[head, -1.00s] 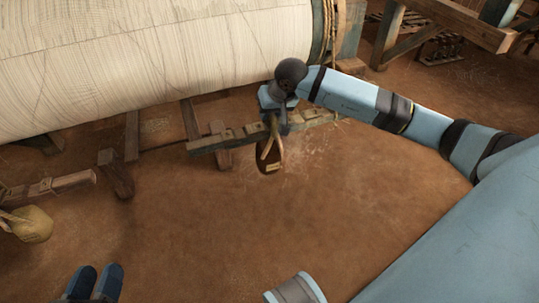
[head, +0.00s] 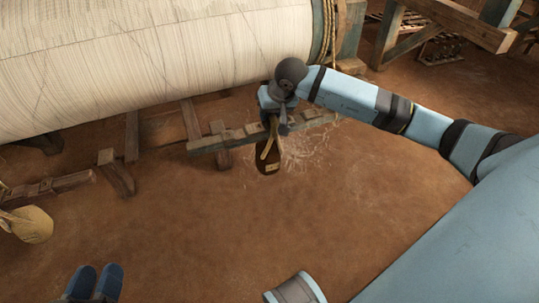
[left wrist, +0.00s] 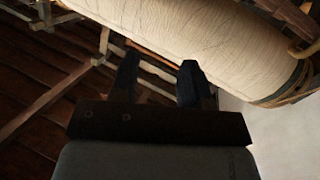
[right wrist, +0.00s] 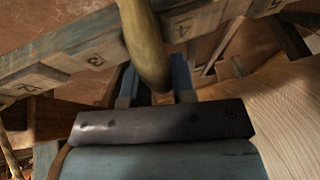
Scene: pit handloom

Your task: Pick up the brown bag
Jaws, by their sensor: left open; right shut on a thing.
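The brown bag (head: 268,163) is dark brown with a small pale label and a tan strap. It hangs upright below my right gripper (head: 271,117) in the head view, in front of the numbered wooden rail (head: 207,145). My right gripper is shut on its strap. The thick tan strap (right wrist: 144,42) also shows between the fingers in the right wrist view. I cannot tell whether the strap is clear of the rail's pegs. My left gripper (head: 95,278) is open and empty at the bottom left of the head view, far from the bag.
A large cream cloth-covered roller (head: 150,60) spans the upper left, above the rail. A tan bag (head: 32,225) hangs from another wooden rail (head: 55,185) at the far left. A wooden frame (head: 450,22) stands at upper right. The brown floor in the middle is clear.

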